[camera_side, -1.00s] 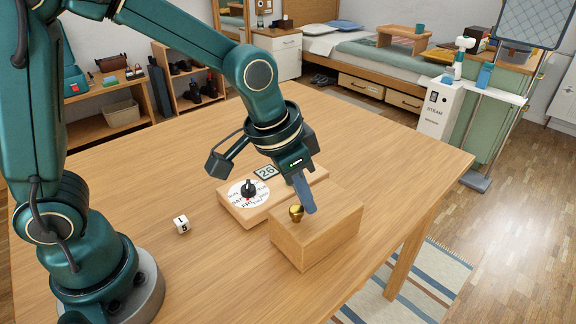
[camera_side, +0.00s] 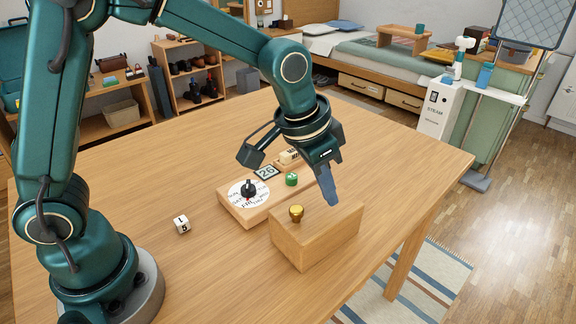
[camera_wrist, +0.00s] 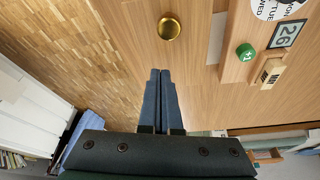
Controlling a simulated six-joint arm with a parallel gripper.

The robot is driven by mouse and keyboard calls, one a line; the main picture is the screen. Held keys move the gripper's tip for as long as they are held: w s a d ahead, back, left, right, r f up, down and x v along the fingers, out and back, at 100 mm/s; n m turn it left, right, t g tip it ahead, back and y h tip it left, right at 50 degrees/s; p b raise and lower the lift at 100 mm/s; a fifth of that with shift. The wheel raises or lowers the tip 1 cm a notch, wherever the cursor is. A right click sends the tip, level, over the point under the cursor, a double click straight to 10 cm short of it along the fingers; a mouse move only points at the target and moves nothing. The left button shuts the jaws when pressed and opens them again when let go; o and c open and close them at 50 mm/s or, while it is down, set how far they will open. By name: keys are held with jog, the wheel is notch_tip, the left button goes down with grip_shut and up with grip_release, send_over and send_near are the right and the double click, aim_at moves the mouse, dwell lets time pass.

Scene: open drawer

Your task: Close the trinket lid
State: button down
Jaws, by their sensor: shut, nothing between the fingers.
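The wooden trinket box (camera_side: 310,238) sits on the table with a brass knob (camera_side: 296,212) on its top. Its top looks flat and level, and no gap under a lid shows from this side. In the wrist view the knob (camera_wrist: 169,28) shows beyond my fingertips, apart from them. My gripper (camera_side: 329,206) is shut and empty, with its blue fingers pointing down near the box's far right part. Whether the fingertips touch the box cannot be told. The fingers also show side by side in the wrist view (camera_wrist: 160,74).
A wooden calendar board with a dial (camera_side: 248,191) and a 26 tile (camera_side: 267,172) lies just behind the box. A green piece (camera_side: 291,179) rests on it. A white die (camera_side: 182,224) lies to the left. The table's front left is clear.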

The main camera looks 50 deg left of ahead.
aim_at(309, 217)
jog(key=s+a+r+n+t, duration=0.1)
jog(key=s+a+r, duration=0.15)
jog(key=r, duration=0.35)
jog(key=s+a+r, duration=0.2)
jog(key=s+r, duration=0.1)
jog(key=r, duration=0.3)
jog(key=s+a+f+n+t+y, duration=0.1)
jog(key=s+a+f, duration=0.3)
jog(key=s, duration=0.7)
notch_tip(309, 217, down, 2)
jog(key=shift+a+f+n, duration=0.2)
jog(key=shift+a+n, duration=0.1)
jog(key=shift+n, duration=0.6)
jog(key=shift+s, duration=0.1)
